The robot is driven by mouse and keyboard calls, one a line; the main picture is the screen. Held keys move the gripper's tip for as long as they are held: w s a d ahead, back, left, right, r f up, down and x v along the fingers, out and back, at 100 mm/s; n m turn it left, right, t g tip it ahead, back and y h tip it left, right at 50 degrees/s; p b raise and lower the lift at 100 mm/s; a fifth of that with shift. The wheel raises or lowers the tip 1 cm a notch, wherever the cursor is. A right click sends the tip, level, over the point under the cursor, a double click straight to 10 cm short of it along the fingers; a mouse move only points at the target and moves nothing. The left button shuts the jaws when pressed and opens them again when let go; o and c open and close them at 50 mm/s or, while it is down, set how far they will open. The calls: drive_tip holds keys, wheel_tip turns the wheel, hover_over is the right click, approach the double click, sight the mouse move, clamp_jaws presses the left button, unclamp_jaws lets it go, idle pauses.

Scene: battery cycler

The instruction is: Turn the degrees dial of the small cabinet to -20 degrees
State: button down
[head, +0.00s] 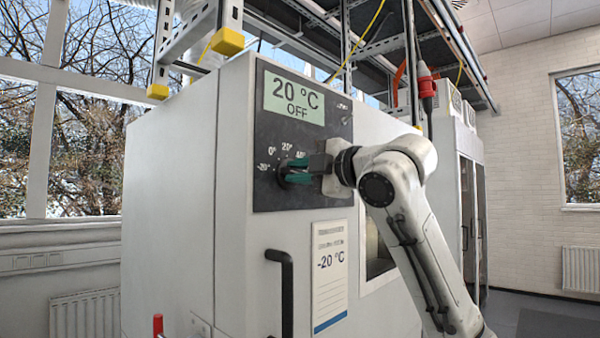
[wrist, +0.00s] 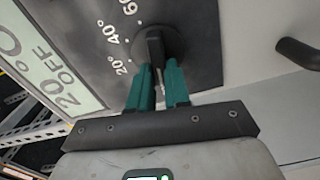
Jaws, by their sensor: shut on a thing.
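The small cabinet (head: 170,200) is a pale grey box with a dark control panel (head: 335,197) high on its front. The degrees dial (wrist: 155,46) is a black knob on a dark disc, with white marks for 20° and 40° beside it in the wrist view. In the head view the scale reads -20°, 0°, 20° and on, and the fingers mostly hide the knob. My gripper (head: 294,172) has green fingers, and it is shut on the knob, one finger on each side (wrist: 158,72). I cannot tell which mark the knob points at.
A display (head: 294,97) above the dial reads 20 °C OFF. A card (head: 329,285) below reads -20 °C. A black door handle (head: 285,290) stands out from the cabinet front. A metal frame (head: 348,50) with cables rises above and behind the cabinet.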

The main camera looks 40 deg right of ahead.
drive_tip(key=c, duration=1.1)
unclamp_jaws()
drive_tip(key=shift+a, duration=0.1)
drive_tip(key=s+b, duration=0.1)
drive_tip(key=s, duration=0.4)
drive_tip(key=s+b, duration=0.1)
drive_tip(key=s, duration=0.4)
drive_tip(key=shift+s+d, duration=0.2)
drive_tip(key=shift+s, duration=0.2)
